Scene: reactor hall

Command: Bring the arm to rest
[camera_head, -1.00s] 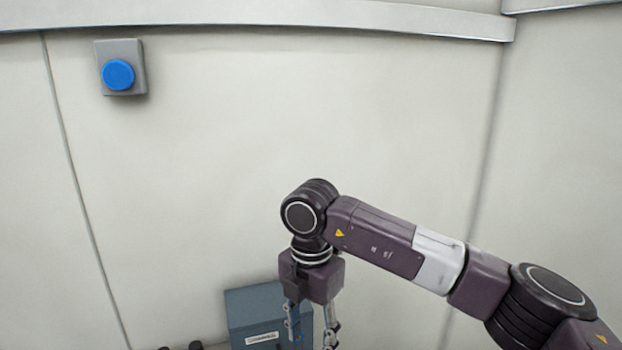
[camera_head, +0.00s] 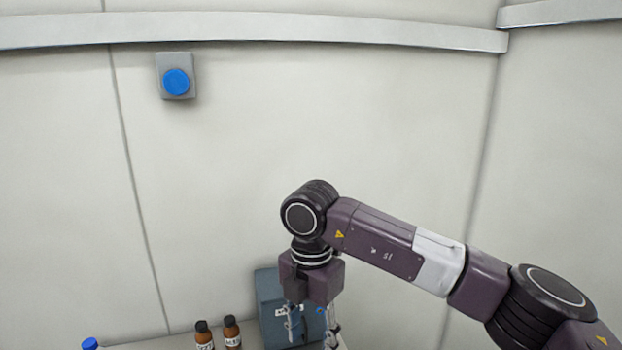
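My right arm comes in from the right, bent, with its gripper (camera_head: 312,326) hanging down at the bottom of the view. Its two fingers are apart, with no held object visible between them. The fingertips reach close to the lower picture edge. A blue-grey box (camera_head: 268,300) stands behind the gripper and is partly hidden by it. My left arm and gripper are not in view.
A blue round button on a grey plate (camera_head: 176,82) is on the pale wall at the upper left. Two brown bottles with dark caps (camera_head: 204,336) (camera_head: 232,332) stand left of the box. A blue cap (camera_head: 90,344) shows at the lower left. The wall around the arm is clear.

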